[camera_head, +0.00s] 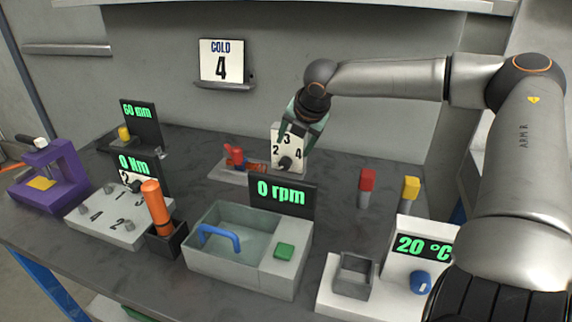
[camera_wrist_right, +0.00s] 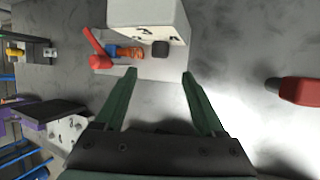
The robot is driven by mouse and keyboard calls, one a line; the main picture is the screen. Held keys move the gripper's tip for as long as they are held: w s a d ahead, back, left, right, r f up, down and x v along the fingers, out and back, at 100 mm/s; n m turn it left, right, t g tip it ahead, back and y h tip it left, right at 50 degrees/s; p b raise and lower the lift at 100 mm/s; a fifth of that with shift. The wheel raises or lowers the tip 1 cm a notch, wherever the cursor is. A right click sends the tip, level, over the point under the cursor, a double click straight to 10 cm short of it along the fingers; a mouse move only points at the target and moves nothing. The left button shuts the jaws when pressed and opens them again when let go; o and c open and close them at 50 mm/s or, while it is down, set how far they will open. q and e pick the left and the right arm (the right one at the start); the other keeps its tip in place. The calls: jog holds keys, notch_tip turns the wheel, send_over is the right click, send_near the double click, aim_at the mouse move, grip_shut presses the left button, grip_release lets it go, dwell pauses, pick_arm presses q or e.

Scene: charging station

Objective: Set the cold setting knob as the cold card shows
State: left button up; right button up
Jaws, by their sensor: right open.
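The cold card (camera_head: 221,61) on the back wall reads "COLD 4". A white dial panel (camera_head: 289,138) stands at the back of the table, with 2, 3 and 4 visible around a dark knob (camera_head: 285,163). I cannot tell which number the knob points to. My right gripper (camera_head: 298,136) is at the panel's upper part, open and empty. In the right wrist view the open green fingers (camera_wrist_right: 158,85) point toward the panel (camera_wrist_right: 150,18) and its dark knob (camera_wrist_right: 160,49), with a gap between. My left gripper is not in view.
A red lever and orange part (camera_head: 240,160) sit left of the panel on the same base.

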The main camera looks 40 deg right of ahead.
aim_at(286, 162)
jog(key=b+x, duration=0.2)
jog(key=x, duration=0.6)
jog(key=shift+d+f, duration=0.1)
jog(key=shift+f, duration=0.25)
jog(key=shift+w+d+f, duration=0.1)
jog(key=shift+w+f, duration=0.35)
jog(key=shift+f, duration=0.1)
grip_shut()
